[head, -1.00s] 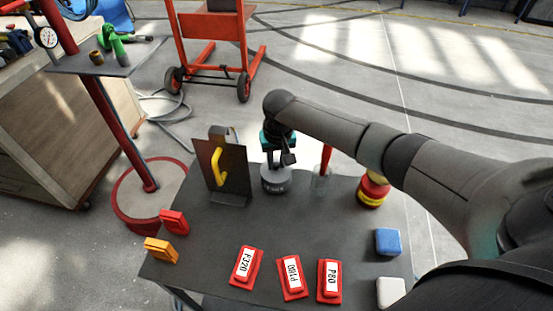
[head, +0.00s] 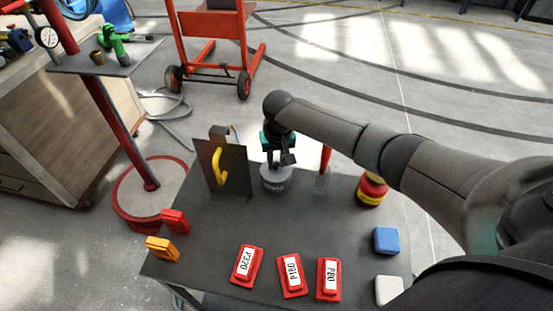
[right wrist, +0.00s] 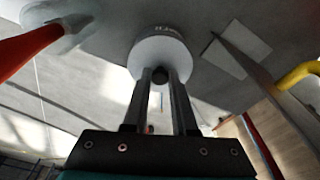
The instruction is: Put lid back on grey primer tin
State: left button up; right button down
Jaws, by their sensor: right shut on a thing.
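The grey primer tin (head: 276,181) stands upright on the dark table near its far edge. My right gripper (head: 283,158) is directly above it, pointing down. In the right wrist view my right gripper (right wrist: 160,80) has its two fingers shut on the black knob of the pale round lid (right wrist: 146,52). The lid lines up over the tin (right wrist: 172,31), whose lettered side shows behind it. I cannot tell whether the lid is fully seated or slightly above the rim. My left gripper is not in view.
A dark upright panel with a yellow handle (head: 218,165) stands left of the tin. A clear cup with a red stick (head: 322,180) and a red-yellow tin (head: 371,190) stand to the right. Red labelled blocks (head: 246,264) lie in front. The middle of the table (head: 240,222) is clear.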

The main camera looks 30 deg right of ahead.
dwell(0.4)
jog(key=shift+c, duration=0.8)
grip_release()
jog(key=shift+r+p, duration=3.55)
jog(key=shift+p, duration=0.7)
jog(key=shift+f, duration=0.1)
grip_shut()
